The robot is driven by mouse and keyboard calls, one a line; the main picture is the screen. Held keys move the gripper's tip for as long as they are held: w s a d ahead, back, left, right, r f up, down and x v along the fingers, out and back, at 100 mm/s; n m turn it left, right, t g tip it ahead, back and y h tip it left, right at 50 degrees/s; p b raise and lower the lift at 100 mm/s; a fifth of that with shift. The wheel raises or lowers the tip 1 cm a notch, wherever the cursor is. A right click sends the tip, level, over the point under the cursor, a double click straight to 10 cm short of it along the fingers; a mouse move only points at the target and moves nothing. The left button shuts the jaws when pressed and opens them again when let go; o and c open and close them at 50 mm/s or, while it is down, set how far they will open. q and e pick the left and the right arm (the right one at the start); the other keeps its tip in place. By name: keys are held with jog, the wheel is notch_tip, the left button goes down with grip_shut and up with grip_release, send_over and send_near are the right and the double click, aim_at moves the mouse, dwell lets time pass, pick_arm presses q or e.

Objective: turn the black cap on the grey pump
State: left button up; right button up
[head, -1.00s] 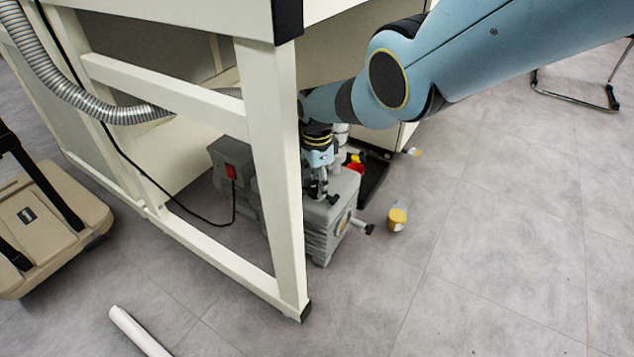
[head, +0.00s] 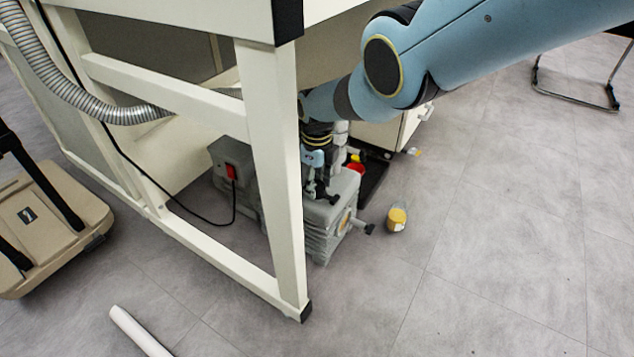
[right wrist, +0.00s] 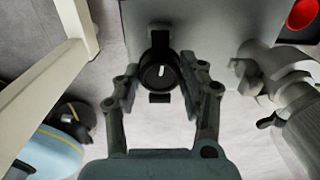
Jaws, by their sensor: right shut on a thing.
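The grey pump (head: 318,232) stands on the floor under the bench, partly hidden by a white bench leg. It also fills the top of the right wrist view (right wrist: 210,25). The black cap (right wrist: 158,72), round with a white mark, sits on top of the pump between my right fingers. My right gripper (head: 318,194) reaches down onto the pump's top from above. In the right wrist view my right gripper (right wrist: 160,85) is shut on the black cap, one finger at each side. The cap is hidden in the head view. My left gripper is not in view.
The white bench leg (head: 275,180) stands close to my right forearm. A yellow-labelled jar (head: 397,219) is on the floor right of the pump. A ribbed metal hose (head: 80,95) and a black cable run at the left.

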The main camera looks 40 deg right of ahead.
jog(key=m, duration=0.5)
dwell(0.6)
jog(key=o, duration=1.2)
